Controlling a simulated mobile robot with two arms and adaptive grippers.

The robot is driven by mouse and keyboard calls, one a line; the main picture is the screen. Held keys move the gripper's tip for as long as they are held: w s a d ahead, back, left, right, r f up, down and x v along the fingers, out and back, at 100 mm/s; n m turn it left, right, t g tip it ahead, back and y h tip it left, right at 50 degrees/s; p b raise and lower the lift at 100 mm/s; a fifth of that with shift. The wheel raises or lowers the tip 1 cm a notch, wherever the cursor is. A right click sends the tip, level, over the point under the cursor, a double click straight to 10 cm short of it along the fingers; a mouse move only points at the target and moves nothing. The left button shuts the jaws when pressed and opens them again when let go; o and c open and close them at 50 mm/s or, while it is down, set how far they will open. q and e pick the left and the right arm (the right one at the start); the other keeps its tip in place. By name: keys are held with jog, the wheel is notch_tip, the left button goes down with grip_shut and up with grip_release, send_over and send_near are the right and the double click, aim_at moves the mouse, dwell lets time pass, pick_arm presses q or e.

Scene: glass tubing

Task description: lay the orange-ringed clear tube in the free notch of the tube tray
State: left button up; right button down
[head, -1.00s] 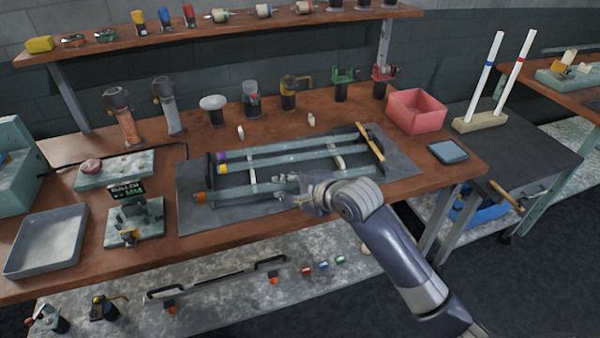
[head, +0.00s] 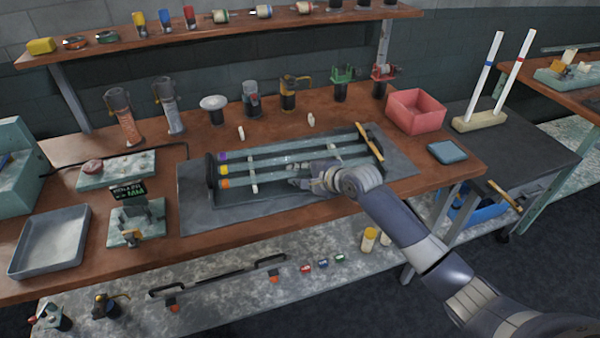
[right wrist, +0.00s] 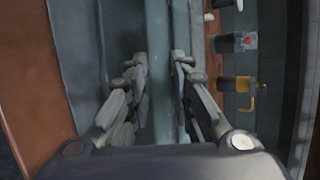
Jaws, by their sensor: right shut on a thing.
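The orange-ringed clear tube (head: 240,183) lies level along the front of the tube tray (head: 211,174), parallel to the yellow-ringed tube (head: 265,168) and the purple-ringed tube (head: 265,153). Its orange ring is in line with the other two rings, just inside the tray's dark left end. My right gripper (head: 296,178) is shut on this tube near its middle. In the right wrist view the tube (right wrist: 158,65) runs between the two fingers. The hand hides the tube's right part. I cannot tell whether the tube rests in the notch or hangs just above it. My left gripper is not in view.
The tray stands on a dark grey mat (head: 200,220). A red bin (head: 416,110) and blue pad (head: 447,151) stand to the right. A small sign stand (head: 137,222) and grey pan (head: 48,242) stand to the left.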

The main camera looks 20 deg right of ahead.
jog(key=c, duration=1.4)
grip_release()
jog(key=shift+f, duration=0.1)
jog(key=v, duration=1.2)
jog(key=shift+s, duration=0.1)
